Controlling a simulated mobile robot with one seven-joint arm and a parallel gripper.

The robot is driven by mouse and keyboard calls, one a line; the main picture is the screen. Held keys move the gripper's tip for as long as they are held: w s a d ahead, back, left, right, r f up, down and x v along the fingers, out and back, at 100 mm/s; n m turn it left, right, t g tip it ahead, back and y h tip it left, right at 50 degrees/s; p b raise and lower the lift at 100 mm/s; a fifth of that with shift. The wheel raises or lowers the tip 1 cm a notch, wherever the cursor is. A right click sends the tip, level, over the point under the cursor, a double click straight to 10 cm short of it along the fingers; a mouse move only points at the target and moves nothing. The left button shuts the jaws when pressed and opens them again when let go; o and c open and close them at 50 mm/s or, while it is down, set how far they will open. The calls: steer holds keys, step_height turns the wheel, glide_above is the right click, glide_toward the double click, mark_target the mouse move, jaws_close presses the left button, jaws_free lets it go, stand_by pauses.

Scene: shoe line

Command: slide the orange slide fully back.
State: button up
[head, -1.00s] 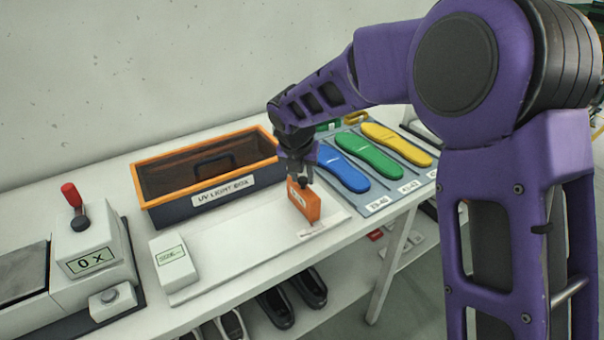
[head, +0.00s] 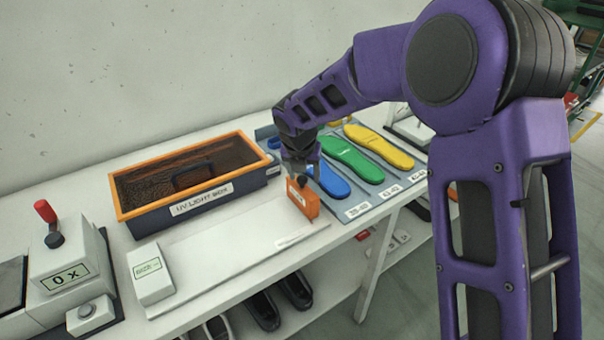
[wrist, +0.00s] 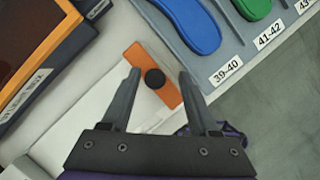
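The orange slide (head: 304,199) stands at the right-hand end of a long white board (head: 215,250) in the head view. In the wrist view the orange slide (wrist: 134,55) is a flat bar with a round black knob (wrist: 154,78) at its middle. My gripper (head: 299,172) is just above the slide. In the wrist view my gripper (wrist: 158,75) is open, with one finger on each side of the knob and gaps between. Whether the fingers reach down to the knob's height is unclear.
A UV light box (head: 200,206) with an orange rim stands behind the board. A white display block (head: 150,276) sits at the board's left end. Blue, green (head: 352,158) and yellow insoles lie in a grey tray on the right. A lever device (head: 68,262) stands far left.

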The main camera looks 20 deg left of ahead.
steer(key=shift+s+a+r, duration=0.1)
steer(key=v, duration=1.7)
steer(key=shift+p, duration=0.4)
steer(key=shift+r, duration=0.15)
